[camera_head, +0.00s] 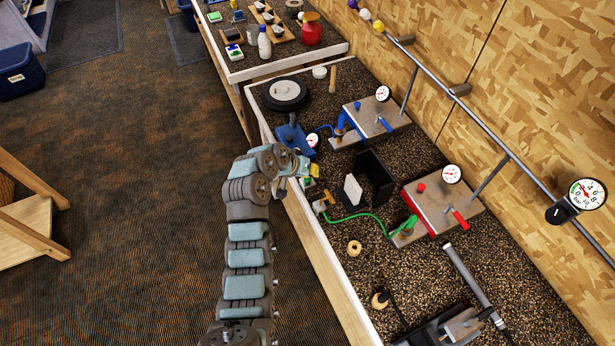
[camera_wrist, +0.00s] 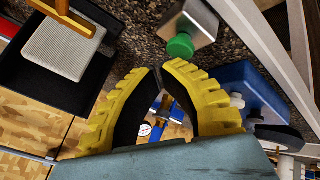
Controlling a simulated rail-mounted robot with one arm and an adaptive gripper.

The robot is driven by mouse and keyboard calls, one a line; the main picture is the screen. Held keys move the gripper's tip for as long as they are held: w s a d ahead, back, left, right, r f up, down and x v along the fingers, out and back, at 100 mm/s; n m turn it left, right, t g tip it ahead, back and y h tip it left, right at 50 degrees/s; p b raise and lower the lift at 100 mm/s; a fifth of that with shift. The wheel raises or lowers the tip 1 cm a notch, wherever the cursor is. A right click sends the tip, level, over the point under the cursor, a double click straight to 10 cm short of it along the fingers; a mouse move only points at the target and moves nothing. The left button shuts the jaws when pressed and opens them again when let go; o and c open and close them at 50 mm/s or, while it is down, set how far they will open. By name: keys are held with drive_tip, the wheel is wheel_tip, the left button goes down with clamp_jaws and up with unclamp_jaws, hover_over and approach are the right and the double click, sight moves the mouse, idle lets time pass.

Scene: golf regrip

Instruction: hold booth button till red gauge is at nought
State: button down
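My gripper (camera_wrist: 158,70) has yellow ribbed fingers with dark inner faces, and its tips are together with nothing seen between them. A green round button (camera_wrist: 181,46) on a grey metal block (camera_wrist: 197,22) is just beyond the tips in the wrist view, apart from them in the picture; I cannot tell whether they touch. In the head view my gripper (camera_head: 311,181) is low at the bench's left edge and partly hides that spot. The black booth (camera_head: 378,182) with a pale panel (camera_head: 353,191) stands to its right. The gauge (camera_head: 452,173) on the red-levered station is too small to read.
A green hose (camera_head: 362,215) runs from a small fitting to the red-levered station (camera_head: 435,205). A blue-levered station (camera_head: 372,119) with a gauge (camera_head: 383,93) stands farther back. A blue device (camera_head: 295,138) is close behind my gripper. A large gauge (camera_head: 587,194) hangs at right.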

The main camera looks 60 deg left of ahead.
sight(311, 178)
drive_tip(key=shift+r, duration=0.3)
drive_tip(key=shift+r+p, duration=1.2)
drive_tip(key=shift+r, duration=1.3)
